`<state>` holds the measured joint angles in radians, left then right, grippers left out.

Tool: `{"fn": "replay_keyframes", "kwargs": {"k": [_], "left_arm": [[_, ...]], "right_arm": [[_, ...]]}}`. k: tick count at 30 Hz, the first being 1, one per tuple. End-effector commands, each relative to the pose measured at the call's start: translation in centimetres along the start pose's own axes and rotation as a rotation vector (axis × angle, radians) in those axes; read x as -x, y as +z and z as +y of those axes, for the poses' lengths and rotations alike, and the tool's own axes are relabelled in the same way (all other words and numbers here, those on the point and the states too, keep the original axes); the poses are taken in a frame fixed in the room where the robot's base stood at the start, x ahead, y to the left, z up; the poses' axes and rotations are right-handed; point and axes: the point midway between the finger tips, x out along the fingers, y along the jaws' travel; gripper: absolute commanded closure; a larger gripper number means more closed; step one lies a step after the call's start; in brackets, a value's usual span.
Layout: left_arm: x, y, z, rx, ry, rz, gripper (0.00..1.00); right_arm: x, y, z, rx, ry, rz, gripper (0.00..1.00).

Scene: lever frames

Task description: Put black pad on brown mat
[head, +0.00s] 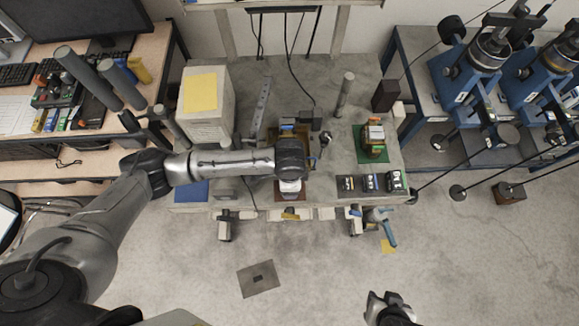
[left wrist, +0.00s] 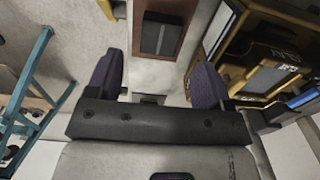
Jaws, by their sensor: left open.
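My left gripper (head: 290,186) is over the front middle of the grey workbench, above the brown mat (head: 276,212), which it partly covers. In the left wrist view its two purple fingers (left wrist: 155,82) are wide apart, with nothing held between them. The brown mat (left wrist: 176,8) shows ahead of the fingertips there. A dark rectangular piece, apparently the black pad (left wrist: 160,36), appears within the mat's outline, beyond the fingers. The pad is hidden or too small to make out in the head view. My right gripper (head: 388,306) is low at the bottom, away from the bench.
The workbench (head: 335,160) also holds a white box with a yellow top (head: 200,92), a blue mat (head: 191,191), a green mat (head: 362,150) bearing a device, and several small dark blocks (head: 370,183). Blue machines (head: 480,65) stand right. Floor in front is mostly clear.

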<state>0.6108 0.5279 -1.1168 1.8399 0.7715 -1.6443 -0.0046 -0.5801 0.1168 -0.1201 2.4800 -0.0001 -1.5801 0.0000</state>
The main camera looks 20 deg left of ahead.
Motion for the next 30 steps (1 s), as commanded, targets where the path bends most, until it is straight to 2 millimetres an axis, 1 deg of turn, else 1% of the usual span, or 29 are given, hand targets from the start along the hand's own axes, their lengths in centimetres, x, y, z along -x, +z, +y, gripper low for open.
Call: {"fn": "replay_keyframes", "kwargs": {"k": [1, 6, 12, 18, 25, 28, 30], "left_arm": [[1.0, -0.1, 0.0, 0.0, -0.001, 0.003, 0.26], [3.9, 0.0, -0.1, 0.0, -0.002, 0.002, 0.26], [6.0, 0.0, -0.1, 0.002, -0.001, 0.001, 0.26], [6.8, 0.0, 0.0, 0.001, 0.001, 0.0, 0.26], [6.8, -0.1, 0.2, 0.002, 0.003, 0.006, 0.26], [6.4, -0.5, 1.3, 0.007, 0.014, 0.039, 0.26], [6.0, -0.8, 2.6, 0.021, 0.026, 0.087, 0.26]], "right_arm": [[0.0, 0.0, 0.0, -0.001, -0.001, 0.0, 0.57], [0.0, 0.0, -0.1, -0.002, -0.002, 0.0, 0.57], [0.0, 0.0, -0.1, -0.002, -0.001, 0.0, 0.57], [0.0, 0.0, 0.0, 0.001, 0.001, 0.0, 0.57], [0.0, 0.1, 0.2, 0.007, 0.006, -0.001, 0.57], [0.0, 0.1, 0.2, 0.008, 0.006, -0.001, 0.57], [0.0, 0.0, 0.2, 0.008, 0.006, -0.001, 0.57]]}}
